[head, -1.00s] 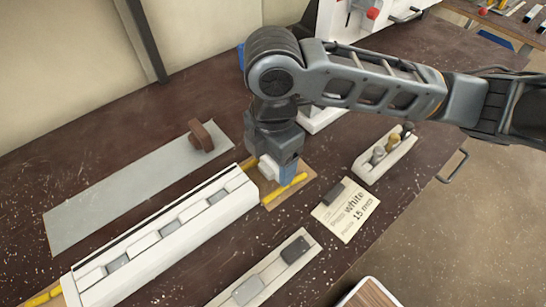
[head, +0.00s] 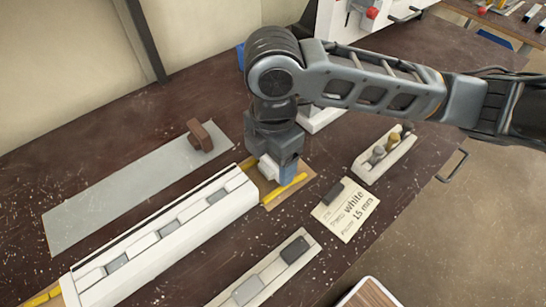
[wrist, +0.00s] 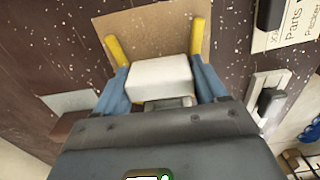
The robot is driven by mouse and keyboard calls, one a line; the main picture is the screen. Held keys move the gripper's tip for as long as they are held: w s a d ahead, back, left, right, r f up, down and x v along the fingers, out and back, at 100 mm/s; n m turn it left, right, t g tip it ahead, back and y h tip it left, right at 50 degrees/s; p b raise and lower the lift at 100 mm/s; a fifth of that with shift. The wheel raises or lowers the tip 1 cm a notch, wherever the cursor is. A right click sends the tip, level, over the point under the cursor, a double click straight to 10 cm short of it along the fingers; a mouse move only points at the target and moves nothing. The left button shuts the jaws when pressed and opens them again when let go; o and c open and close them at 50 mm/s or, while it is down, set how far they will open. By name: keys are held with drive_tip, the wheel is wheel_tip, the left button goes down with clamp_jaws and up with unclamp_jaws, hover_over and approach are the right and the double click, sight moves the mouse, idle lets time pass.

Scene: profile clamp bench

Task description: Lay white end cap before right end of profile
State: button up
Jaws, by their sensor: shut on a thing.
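My gripper (head: 279,168) points down at the right end of the white profile (head: 165,238). Its blue fingers are shut on a white end cap (wrist: 160,77), which shows between them in the wrist view; in the head view the end cap (head: 268,167) is partly hidden by the fingers. The end cap is over a brown pad (head: 272,200) with yellow strips (head: 288,189) along its sides, just beyond the profile's right end. I cannot tell whether the cap touches the pad.
A grey plate (head: 130,195) with a brown handle lies behind the profile.

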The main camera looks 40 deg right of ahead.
drive_tip(key=o, duration=1.1)
drive_tip(key=shift+f, duration=0.1)
drive_tip(key=shift+r+p, duration=3.25)
drive_tip(key=shift+r, duration=0.85)
